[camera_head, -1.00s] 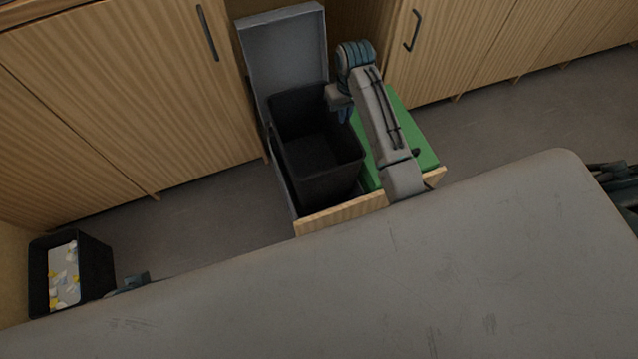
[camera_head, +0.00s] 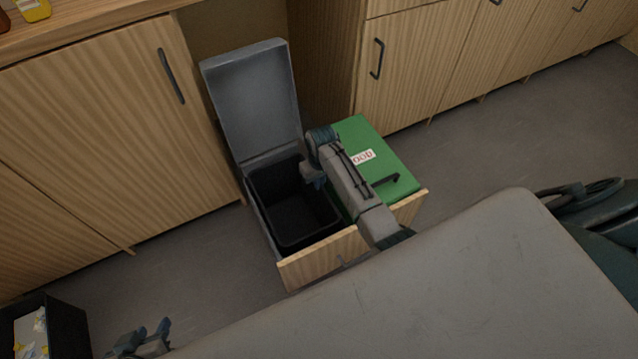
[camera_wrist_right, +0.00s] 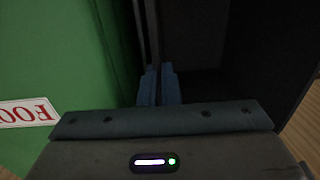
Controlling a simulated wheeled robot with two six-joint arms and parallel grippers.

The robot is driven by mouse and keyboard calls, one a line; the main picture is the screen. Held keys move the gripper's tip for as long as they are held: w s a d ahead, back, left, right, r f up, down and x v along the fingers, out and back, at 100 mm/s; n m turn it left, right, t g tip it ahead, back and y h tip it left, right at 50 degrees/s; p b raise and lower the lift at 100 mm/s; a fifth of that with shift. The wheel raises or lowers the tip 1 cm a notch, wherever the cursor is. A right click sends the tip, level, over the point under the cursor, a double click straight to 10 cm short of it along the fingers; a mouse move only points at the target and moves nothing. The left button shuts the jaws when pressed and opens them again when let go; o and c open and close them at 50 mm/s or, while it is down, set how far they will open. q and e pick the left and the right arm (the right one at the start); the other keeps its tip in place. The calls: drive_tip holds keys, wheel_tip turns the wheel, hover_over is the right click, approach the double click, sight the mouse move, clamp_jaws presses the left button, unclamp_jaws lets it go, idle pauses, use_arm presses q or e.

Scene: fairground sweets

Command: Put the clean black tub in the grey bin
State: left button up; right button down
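The clean black tub (camera_head: 290,205) is empty and sits down inside the grey bin (camera_head: 263,215), whose grey lid (camera_head: 250,95) stands open behind it. My right gripper (camera_head: 312,180) is at the tub's right-hand wall, between the grey bin and the green bin. In the right wrist view, the fingers (camera_wrist_right: 159,86) are close together on what looks like the tub's thin wall.
A green bin (camera_head: 350,130) with a closed lid and a red-on-white label stands right of the grey bin in the pulled-out wooden drawer (camera_head: 320,258). Another black tub (camera_head: 68,325) with litter is at the lower left.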

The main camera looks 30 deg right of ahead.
drive_tip(key=shift+f, duration=0.15)
drive_tip(key=c, duration=2)
unclamp_jaws()
drive_tip(key=shift+f, duration=0.1)
drive_tip(key=o, duration=0.4)
drive_tip(key=shift+c, duration=0.2)
